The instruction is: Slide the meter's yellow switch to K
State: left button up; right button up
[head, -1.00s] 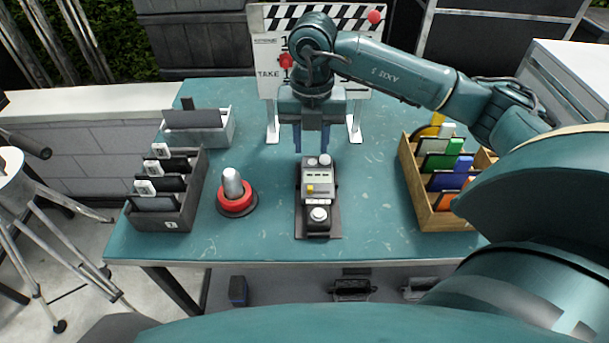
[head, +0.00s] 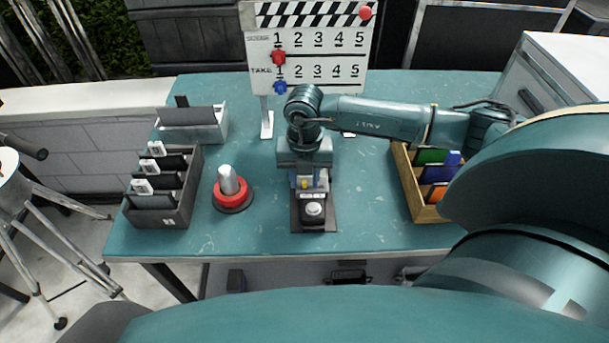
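The meter (head: 314,212) is a grey and black box on a dark base plate in the middle of the table, with a round light knob at its near end. Its yellow switch (head: 304,185) shows as a small yellow patch just below my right gripper (head: 307,180). The gripper is over the meter's far half and hides its display and most of the switch's track. The fingertips are at or close to the switch; I cannot tell whether they touch it or how far apart they are. The K mark is not readable. My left gripper is not in view.
A red-ringed grey knob (head: 231,193) stands left of the meter. A dark slotted box (head: 165,190) and a grey box (head: 195,124) are at the left. A wooden box of coloured cards (head: 428,211) is at the right. A clapperboard (head: 309,50) stands behind.

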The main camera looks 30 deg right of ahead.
jog(key=shift+c, duration=0.5)
grip_shut()
